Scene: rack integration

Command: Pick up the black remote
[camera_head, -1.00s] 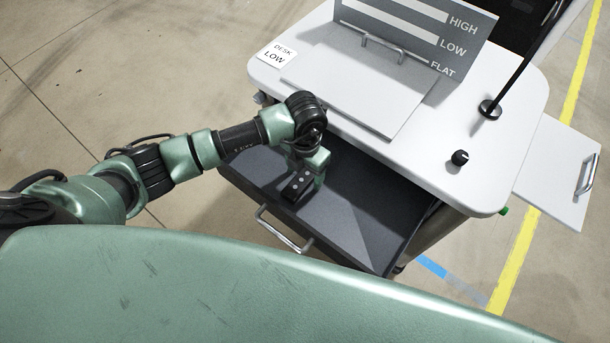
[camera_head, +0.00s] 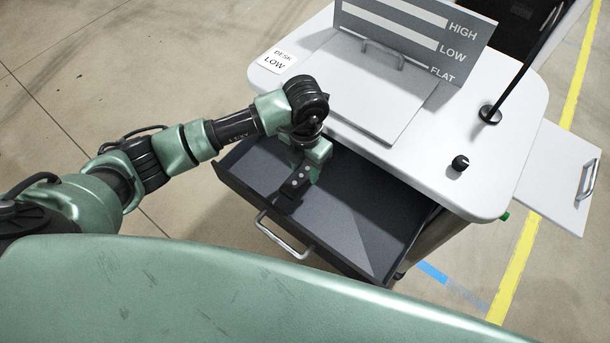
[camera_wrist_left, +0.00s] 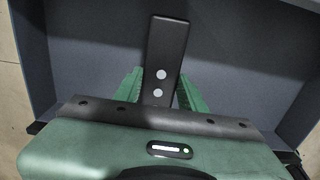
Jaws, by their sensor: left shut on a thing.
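The black remote (camera_head: 296,182) is a dark bar with light round buttons. My left gripper (camera_head: 304,172) is shut on it, over the open drawer (camera_head: 345,228). In the left wrist view the remote (camera_wrist_left: 167,50) stands out between the green fingers (camera_wrist_left: 160,92), with two pale buttons near the grip. The drawer floor shows behind it and looks clear of other things. The remote appears held above the floor, though the exact gap is hard to tell. My right gripper is not in view.
The drawer's metal handle (camera_head: 283,238) faces me. Above the drawer is a white desk top (camera_head: 420,165) with a tilted grey panel (camera_head: 375,85), a black knob (camera_head: 460,163) and a black pole (camera_head: 510,75). A white side shelf (camera_head: 560,170) is at the right.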

